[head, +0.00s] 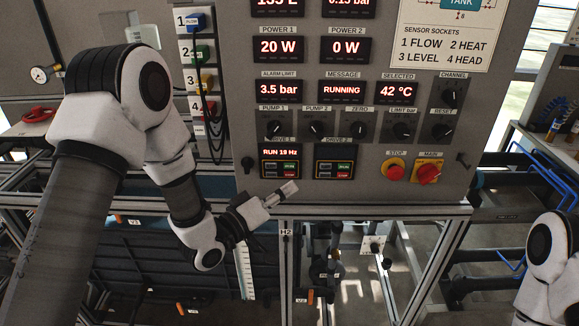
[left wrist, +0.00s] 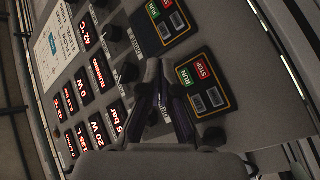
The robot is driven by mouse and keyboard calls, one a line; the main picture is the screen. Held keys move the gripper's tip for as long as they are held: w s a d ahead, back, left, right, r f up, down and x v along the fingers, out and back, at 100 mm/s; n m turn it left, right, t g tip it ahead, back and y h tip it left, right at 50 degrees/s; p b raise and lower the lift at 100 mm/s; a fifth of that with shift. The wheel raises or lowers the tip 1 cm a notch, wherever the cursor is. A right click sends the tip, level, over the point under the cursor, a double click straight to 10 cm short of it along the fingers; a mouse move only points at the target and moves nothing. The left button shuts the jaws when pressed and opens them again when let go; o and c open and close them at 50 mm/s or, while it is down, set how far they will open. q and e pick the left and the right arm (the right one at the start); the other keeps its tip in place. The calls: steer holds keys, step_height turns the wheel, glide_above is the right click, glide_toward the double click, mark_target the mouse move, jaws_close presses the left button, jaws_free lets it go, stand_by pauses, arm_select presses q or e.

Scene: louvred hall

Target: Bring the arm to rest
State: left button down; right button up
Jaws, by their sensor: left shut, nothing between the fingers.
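My left arm comes in from the left, bent down at the elbow. Its left gripper (head: 287,190) is shut and empty, in front of the lower edge of the control panel (head: 230,100), just below the drive keypads. Whether the fingertips touch the panel cannot be told. In the left wrist view the closed fingers (left wrist: 160,88) point at the panel face, beside the keypads with green RUN and red STOP keys. Part of my right arm shows at the right edge; its gripper is out of view.
The drive 1 unit (head: 280,161) reads RUN 19 Hz; the drive 2 unit (head: 335,161) has a dark display. The message display (head: 341,91) reads RUNNING. Red stop (head: 394,170) and main (head: 428,172) knobs stick out at right. Cables (head: 212,105) hang left. A metal frame (head: 370,211) runs below.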

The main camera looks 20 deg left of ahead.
arm_select(q)
steer(key=s+f+g+y, duration=0.15)
steer(key=s+f, duration=0.25)
steer(key=f, duration=0.4)
steer(key=s+f+n+g+y, duration=0.1)
steer(key=s+f+g, duration=0.2)
steer(key=f, duration=0.5)
steer(key=s+f+g+y, duration=0.2)
steer(key=s+f, duration=0.2)
steer(key=f, duration=0.3)
steer(key=s+a+f+m+g+y, duration=0.1)
steer(key=s+a+f+g, duration=0.1)
steer(key=s, duration=0.5)
steer(key=s+a+f+m+g+y, duration=0.2)
steer(key=s+a+f+g, duration=0.1)
steer(key=s, duration=0.4)
steer(key=s+a+f+m+g+y, duration=0.1)
steer(key=s+a+f+g+y, duration=0.1)
steer(key=s+f+g, duration=0.2)
steer(key=s+f, duration=0.2)
steer(key=s, duration=0.2)
steer(key=shift+a+g, duration=0.2)
steer(key=shift+g, duration=0.15)
steer(key=shift+s, duration=0.1)
